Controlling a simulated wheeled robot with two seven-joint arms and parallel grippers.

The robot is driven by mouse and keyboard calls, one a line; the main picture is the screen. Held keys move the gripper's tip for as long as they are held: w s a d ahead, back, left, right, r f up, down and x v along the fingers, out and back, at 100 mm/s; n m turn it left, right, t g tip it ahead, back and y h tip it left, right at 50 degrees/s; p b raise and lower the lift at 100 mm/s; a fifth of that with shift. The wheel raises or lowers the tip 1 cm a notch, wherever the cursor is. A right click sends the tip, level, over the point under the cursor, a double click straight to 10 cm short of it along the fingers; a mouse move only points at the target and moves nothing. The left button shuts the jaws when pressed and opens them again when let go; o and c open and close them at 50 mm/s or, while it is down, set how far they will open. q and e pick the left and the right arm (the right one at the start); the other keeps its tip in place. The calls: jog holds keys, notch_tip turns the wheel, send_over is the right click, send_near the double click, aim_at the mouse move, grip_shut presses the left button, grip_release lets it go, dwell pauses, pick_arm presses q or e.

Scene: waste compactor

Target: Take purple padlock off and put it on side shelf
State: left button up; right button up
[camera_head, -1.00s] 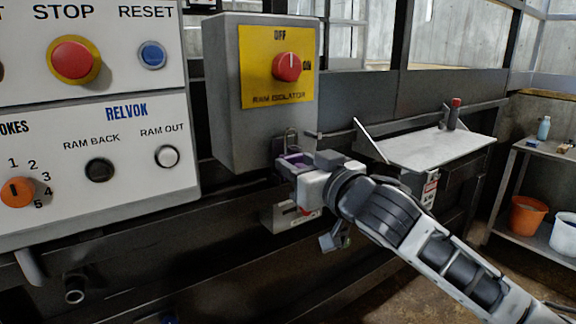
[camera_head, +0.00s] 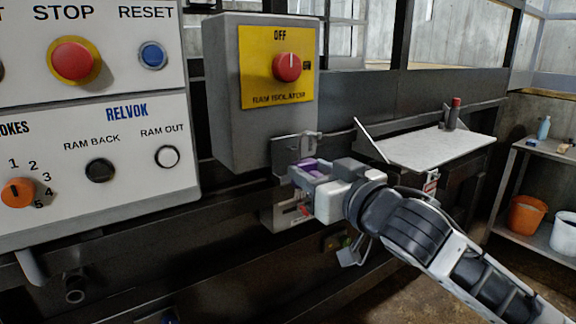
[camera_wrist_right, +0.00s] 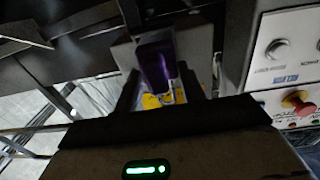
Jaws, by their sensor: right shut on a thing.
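The purple padlock (camera_head: 307,168) is held between the fingers of my right gripper (camera_head: 305,177), just below and right of the grey hasp plate (camera_head: 284,156) under the ram isolator box (camera_head: 222,100). A grey shackle shows above the padlock, at the plate's right edge; I cannot tell whether it is fully clear of the plate. In the right wrist view the padlock (camera_wrist_right: 155,62) sits between the two dark fingers. The side shelf (camera_head: 440,148), a pale flat plate, is to the right and bears no padlock. My left gripper is out of view.
A dark bottle with a red cap (camera_head: 454,114) stands at the shelf's back. A thin rod and slanted bracket (camera_head: 371,140) are at its left end. The control panel (camera_head: 75,190) is at left. A rack with an orange bucket (camera_head: 526,215) is at far right.

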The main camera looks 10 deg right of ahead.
jog(key=shift+v, duration=1.25)
jog(key=shift+d, duration=0.1)
